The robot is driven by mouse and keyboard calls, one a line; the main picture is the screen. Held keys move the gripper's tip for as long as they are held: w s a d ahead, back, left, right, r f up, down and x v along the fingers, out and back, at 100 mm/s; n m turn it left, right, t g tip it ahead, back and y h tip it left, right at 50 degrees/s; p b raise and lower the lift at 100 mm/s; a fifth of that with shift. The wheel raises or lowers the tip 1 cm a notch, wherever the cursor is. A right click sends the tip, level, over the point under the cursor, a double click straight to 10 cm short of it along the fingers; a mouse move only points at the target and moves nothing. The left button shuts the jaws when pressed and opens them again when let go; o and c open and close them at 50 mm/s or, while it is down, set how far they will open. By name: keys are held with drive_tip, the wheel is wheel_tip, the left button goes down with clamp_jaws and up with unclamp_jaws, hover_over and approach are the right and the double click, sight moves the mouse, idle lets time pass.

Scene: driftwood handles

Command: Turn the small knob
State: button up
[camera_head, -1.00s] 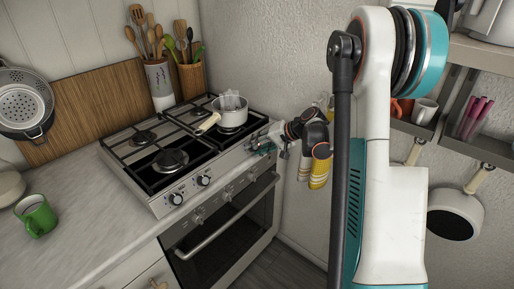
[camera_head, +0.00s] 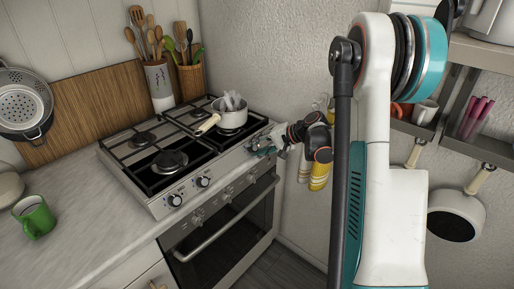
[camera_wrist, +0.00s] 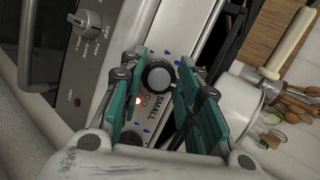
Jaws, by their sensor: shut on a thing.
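The small knob (camera_wrist: 158,77) is a round black knob with a grey face on the stove's front panel. The word SMALL is printed beside it in the wrist view. My gripper (camera_wrist: 166,62) has its two teal fingers on either side of the knob, shut on it. In the head view my gripper (camera_head: 262,148) is at the right end of the stove front and hides this knob. A small red light glows beside the knob in the wrist view.
Other knobs (camera_head: 203,182) line the panel. The oven handle (camera_head: 228,223) runs below. Yellow-banded mitts (camera_head: 319,177) hang by the wall near my wrist.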

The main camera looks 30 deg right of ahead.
drive_tip(key=o, duration=1)
drive_tip(key=shift+d, duration=0.1)
drive_tip(key=shift+o, duration=0.2)
drive_tip(key=v, duration=0.7)
drive_tip(key=shift+s, duration=0.15)
drive_tip(key=shift+r, duration=0.1)
